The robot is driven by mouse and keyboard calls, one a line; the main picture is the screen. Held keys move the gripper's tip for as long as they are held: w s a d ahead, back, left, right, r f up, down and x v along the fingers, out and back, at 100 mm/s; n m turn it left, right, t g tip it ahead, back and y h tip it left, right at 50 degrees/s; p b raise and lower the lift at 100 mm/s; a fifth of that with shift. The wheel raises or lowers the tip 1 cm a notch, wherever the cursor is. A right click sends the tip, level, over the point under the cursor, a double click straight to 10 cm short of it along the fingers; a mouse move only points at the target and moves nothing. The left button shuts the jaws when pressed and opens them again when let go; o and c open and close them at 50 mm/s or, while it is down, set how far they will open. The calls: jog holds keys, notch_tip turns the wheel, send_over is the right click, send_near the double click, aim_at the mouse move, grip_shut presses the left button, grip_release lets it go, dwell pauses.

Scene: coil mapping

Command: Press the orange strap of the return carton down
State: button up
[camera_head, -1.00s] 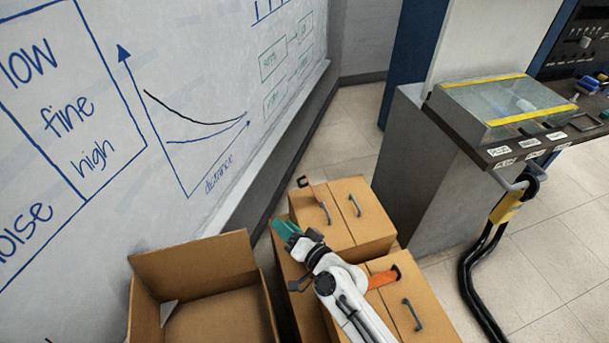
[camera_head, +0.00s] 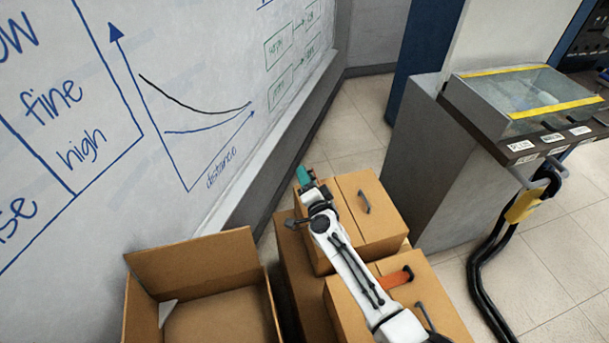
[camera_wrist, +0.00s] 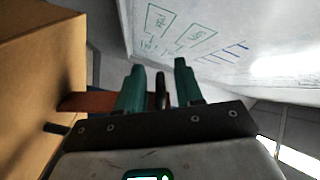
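An orange strap (camera_head: 395,279) with a dark end lies across the top of the near closed carton (camera_head: 350,307) in the head view. The far closed carton (camera_head: 372,215) stands behind it. My gripper (camera_head: 303,174) has teal fingers and is at the far carton's left back edge. In the wrist view, a red-brown strap (camera_wrist: 88,102) sticks out from a carton side (camera_wrist: 35,85). Its black end (camera_wrist: 162,90) shows between my two fingers (camera_wrist: 160,82), with gaps on both sides. The fingers are apart. Which carton is the return carton cannot be told.
An open empty carton (camera_head: 195,258) stands at the left by the whiteboard (camera_head: 80,60). A grey cabinet (camera_head: 425,165) with a glass-topped case (camera_head: 530,95) stands at the right, with a black cable (camera_head: 480,275) hanging. Tiled floor (camera_head: 355,130) is free behind the cartons.

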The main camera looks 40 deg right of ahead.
jog(key=shift+x, duration=0.85)
grip_shut()
